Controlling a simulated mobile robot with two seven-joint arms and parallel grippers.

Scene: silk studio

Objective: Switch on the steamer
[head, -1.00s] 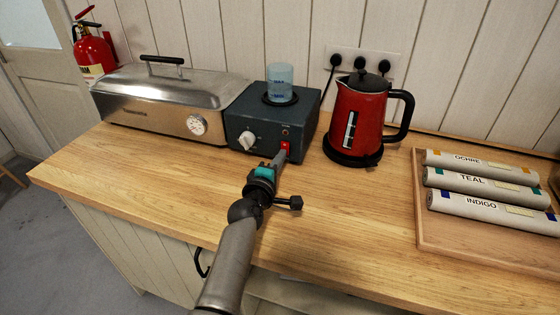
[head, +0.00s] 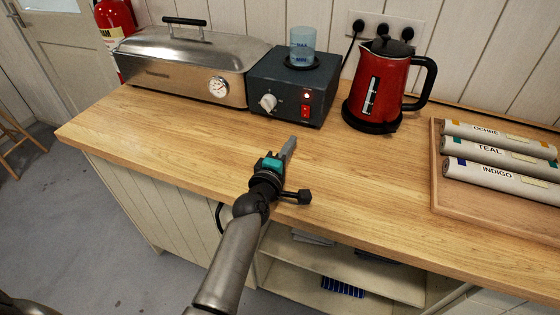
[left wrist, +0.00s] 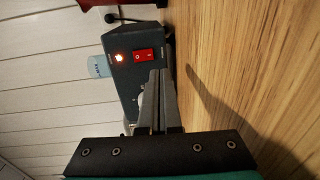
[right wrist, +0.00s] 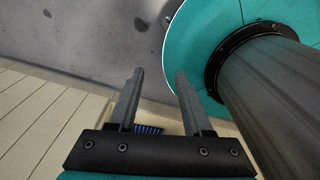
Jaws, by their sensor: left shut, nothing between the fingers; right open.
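A dark box-shaped unit (head: 285,90) stands on the wooden counter, with a white knob (head: 268,102) and a red rocker switch (head: 306,111) on its front. A small lamp (head: 307,97) above the switch is lit; in the left wrist view the lamp (left wrist: 120,58) glows beside the red switch (left wrist: 144,54). A long steel lidded box (head: 185,65) with a round dial stands to its left. I cannot tell which of these is the steamer. My left gripper (head: 291,143) is shut and empty, short of the switch and apart from it. My right gripper (right wrist: 155,75) is open and empty.
A blue cup (head: 302,45) stands on the dark unit. A red kettle (head: 378,85) stands to its right, near wall sockets. A tray (head: 436,190) of labelled rolls lies at far right. The counter left of my left gripper is clear. Open shelves (head: 300,255) are below.

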